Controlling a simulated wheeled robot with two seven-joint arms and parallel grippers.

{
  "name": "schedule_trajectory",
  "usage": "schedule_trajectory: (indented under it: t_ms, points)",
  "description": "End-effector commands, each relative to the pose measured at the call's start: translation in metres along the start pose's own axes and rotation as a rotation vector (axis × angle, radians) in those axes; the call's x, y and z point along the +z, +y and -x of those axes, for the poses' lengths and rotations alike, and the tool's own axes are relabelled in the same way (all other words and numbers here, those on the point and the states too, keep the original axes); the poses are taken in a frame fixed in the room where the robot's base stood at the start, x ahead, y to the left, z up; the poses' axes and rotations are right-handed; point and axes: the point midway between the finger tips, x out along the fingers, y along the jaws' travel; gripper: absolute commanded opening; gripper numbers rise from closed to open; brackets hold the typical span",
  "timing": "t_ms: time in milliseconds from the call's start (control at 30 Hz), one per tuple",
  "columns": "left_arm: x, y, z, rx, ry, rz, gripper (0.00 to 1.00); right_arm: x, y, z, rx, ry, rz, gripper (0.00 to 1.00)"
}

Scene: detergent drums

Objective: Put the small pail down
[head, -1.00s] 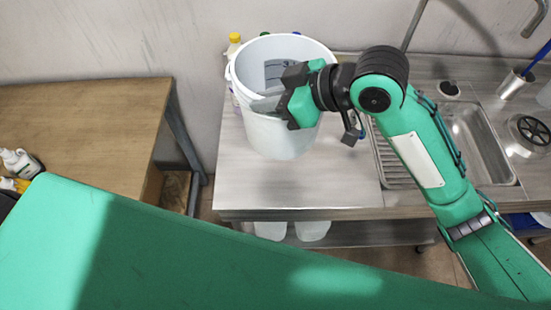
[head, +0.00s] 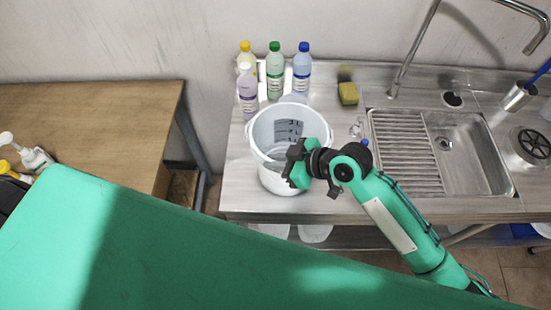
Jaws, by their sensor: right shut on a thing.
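The small pail (head: 273,181) is white, open at the top and upright, with a grey patch on its inner wall. It is at the left part of the steel counter, close to the front edge. I cannot tell if its base rests on the counter or is just above it. My left gripper is not in view.
Behind the pail stand bottles with yellow (head: 245,50), green (head: 275,70) and blue (head: 302,70) caps, plus a purple bottle (head: 247,95). A yellow sponge (head: 348,94) and a sink (head: 465,150) are to the right. A wooden table (head: 90,120) is left, across a gap.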

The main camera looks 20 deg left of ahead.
Motion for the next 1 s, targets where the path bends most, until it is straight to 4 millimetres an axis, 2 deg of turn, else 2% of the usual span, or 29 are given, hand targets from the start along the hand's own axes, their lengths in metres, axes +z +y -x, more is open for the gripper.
schedule_trajectory:
  t_ms: [267,300,400,767,867,1000]
  points:
    - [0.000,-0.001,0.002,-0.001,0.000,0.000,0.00,0.006,0.000,-0.004,0.001,0.002,0.002,0.00]
    - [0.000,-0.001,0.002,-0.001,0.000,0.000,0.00,0.006,0.000,-0.004,0.000,0.000,0.001,0.13]
    - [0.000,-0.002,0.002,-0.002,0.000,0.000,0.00,0.006,0.000,-0.004,0.000,0.000,0.001,0.32]
    - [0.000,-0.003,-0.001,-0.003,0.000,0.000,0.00,0.007,0.000,0.001,0.001,0.001,0.002,0.32]
    - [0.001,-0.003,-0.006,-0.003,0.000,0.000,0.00,0.008,0.001,0.012,0.002,0.001,0.004,0.32]
    - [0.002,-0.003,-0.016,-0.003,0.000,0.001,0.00,0.009,0.001,0.039,0.004,0.000,0.005,0.32]
